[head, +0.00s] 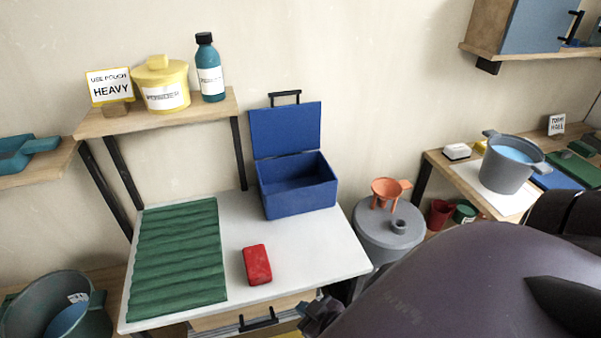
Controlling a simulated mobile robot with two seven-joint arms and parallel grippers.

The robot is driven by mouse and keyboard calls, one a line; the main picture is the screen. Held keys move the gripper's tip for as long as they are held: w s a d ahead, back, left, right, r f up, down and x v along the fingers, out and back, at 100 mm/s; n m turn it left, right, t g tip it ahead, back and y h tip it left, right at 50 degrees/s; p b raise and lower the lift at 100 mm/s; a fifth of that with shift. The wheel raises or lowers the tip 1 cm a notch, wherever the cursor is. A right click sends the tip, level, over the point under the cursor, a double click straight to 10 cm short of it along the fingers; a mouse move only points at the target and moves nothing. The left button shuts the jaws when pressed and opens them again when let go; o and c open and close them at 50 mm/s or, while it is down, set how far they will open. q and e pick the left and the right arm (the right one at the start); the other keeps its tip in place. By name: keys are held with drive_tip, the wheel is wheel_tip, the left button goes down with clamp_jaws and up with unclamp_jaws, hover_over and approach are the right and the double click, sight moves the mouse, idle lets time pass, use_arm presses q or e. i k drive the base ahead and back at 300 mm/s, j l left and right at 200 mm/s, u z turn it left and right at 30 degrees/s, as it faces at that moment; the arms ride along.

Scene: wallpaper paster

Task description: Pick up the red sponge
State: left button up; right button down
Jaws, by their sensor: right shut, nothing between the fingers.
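The red sponge (257,265) lies flat on the white tabletop (312,257), to the right of a ridged green mat (180,252). All of its top shows and nothing covers it. My right arm comes in large from the lower right. The dark end of my right gripper (318,317) shows at the bottom, right of and lower in the picture than the sponge, apart from it. It is shut and empty; its fingers are small and partly hidden by my arm. My left gripper is not in view.
An open blue box (297,187) stands behind the sponge. A shelf (160,117) above holds a yellow pot (160,85) and a blue bottle (209,68). The tabletop around the sponge is clear.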

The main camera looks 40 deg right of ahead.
sight(257, 260)
drive_tip(key=z, duration=0.95)
drive_tip(key=k+l, duration=0.05)
